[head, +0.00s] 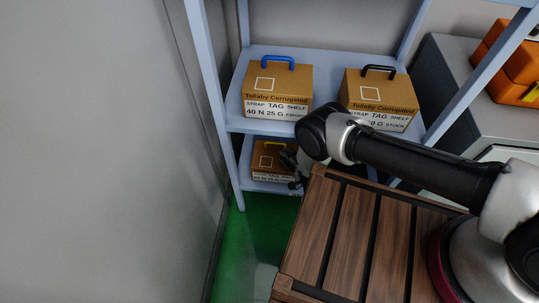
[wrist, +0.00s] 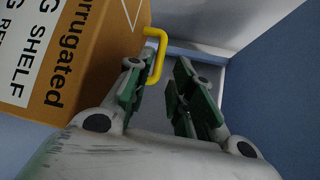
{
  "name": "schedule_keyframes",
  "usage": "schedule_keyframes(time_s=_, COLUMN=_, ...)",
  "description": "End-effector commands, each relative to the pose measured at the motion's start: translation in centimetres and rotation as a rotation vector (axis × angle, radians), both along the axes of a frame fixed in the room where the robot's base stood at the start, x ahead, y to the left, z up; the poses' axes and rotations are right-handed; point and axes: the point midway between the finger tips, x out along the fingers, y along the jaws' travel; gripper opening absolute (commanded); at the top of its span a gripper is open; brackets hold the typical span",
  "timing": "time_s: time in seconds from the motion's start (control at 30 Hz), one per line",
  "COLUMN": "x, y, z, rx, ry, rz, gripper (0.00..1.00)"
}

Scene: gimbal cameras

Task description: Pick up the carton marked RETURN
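A brown carton with a yellow handle sits on the lower shelf in the head view (head: 270,156), partly hidden by my arm. In the wrist view the carton (wrist: 75,50) fills the upper left, and its white label shows "SHELF" and a cut-off "RE"; the rest of the word is out of frame. Its yellow handle (wrist: 158,58) stands out near the tip of my gripper's left finger. My gripper (wrist: 158,88) is open, with the handle's near end by the gap between the fingers. I cannot tell whether they touch. In the head view my gripper (head: 292,168) is small and dark beside the carton.
The upper shelf (head: 325,120) holds a blue-handled carton marked EXPORT (head: 278,88) and a black-handled carton marked STOCK (head: 378,98). Blue posts frame the shelves. A slatted wooden crate (head: 335,225) stands in front. A grey wall (head: 110,150) is at left; green floor lies between.

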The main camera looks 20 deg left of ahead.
Motion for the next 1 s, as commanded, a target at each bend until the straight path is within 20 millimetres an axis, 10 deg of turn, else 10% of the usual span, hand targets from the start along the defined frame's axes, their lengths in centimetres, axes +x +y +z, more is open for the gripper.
schedule_keyframes(time_s=0.87, x=4.4, y=6.3, z=-1.2, rx=-0.001, ry=0.001, rz=0.000, gripper=0.23)
schedule_keyframes(time_s=1.0, x=4.4, y=6.3, z=-1.1, rx=0.000, ry=0.000, rz=0.000, gripper=0.00)
